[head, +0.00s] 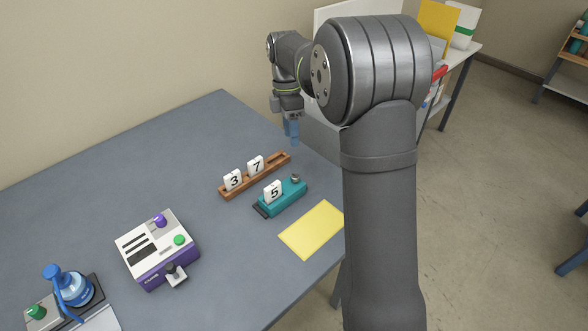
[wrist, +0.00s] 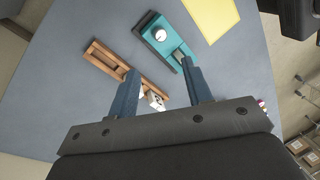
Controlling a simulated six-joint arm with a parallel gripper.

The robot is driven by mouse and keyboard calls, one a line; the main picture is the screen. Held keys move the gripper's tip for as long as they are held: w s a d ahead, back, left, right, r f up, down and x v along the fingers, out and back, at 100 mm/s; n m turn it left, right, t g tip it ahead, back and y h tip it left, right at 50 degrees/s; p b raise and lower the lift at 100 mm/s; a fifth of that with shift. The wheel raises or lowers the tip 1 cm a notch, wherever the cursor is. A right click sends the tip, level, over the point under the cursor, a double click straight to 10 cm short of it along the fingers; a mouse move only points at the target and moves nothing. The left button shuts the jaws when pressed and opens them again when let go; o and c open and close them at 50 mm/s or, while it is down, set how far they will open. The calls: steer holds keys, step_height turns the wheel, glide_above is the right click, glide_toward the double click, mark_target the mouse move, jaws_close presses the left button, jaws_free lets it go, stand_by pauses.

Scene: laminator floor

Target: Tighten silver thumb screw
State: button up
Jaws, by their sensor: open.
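The silver thumb screw (head: 296,178) sits on the right end of a teal block (head: 290,197) on the grey-blue table. In the wrist view the screw (wrist: 160,35) shows as a round pale knob on the teal block (wrist: 176,49). A white tile marked 5 (head: 273,191) stands on the block's left part. My gripper (head: 292,136) hangs above the table, behind and apart from the screw. In the wrist view my gripper (wrist: 160,80) is open, with nothing held between its fingers, and the screw lies beyond the fingertips.
A wooden rack (head: 270,172) with tiles marked 3 and 7 lies beside the teal block. A yellow sheet (head: 313,229) lies in front. A white and purple machine (head: 165,262) and a blue device (head: 72,287) stand at left. The table's back left is clear.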

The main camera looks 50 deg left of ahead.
mark_target(295, 175)
steer(key=x, duration=1.2)
steer(key=shift+c, duration=0.3)
steer(key=shift+r, duration=0.1)
steer(key=c, duration=0.9)
